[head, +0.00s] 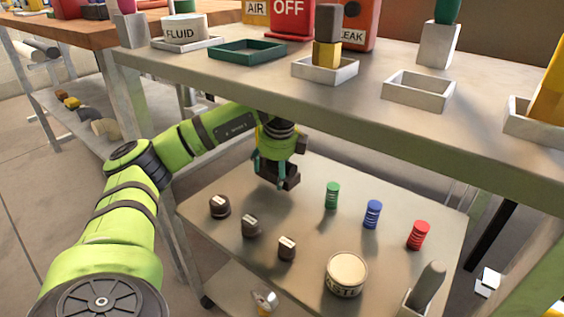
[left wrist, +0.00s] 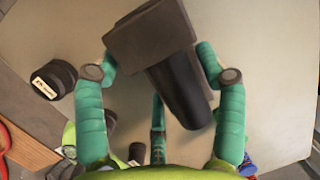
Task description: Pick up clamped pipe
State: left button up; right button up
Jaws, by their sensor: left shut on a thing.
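My left gripper (head: 275,174) reaches in under the upper shelf and hangs above the lower shelf. It is shut on the clamped pipe (head: 291,180), a dark piece with a squarish brown-black block. In the left wrist view, the pipe's black cylinder (left wrist: 184,92) and its block (left wrist: 150,32) lie tilted between the teal fingers of the gripper (left wrist: 160,74). The piece appears held clear of the shelf surface. My right gripper is not in view.
On the lower shelf (head: 330,225) stand dark labelled pieces (head: 251,226), a green (head: 332,195), a blue (head: 372,214) and a red cylinder (head: 418,235), and a round tin (head: 346,274). The upper shelf (head: 420,125) overhangs the arm and carries trays and boxes.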

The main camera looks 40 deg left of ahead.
pick_arm(q)
jog(key=s, duration=0.4)
jog(key=s+d, duration=0.1)
jog(key=s, duration=0.4)
jog(key=s+p, duration=0.1)
jog(key=s, duration=0.4)
jog(key=shift+s+d+r, duration=0.1)
jog(key=shift+d+r, duration=0.05)
jog(key=shift+d, duration=0.1)
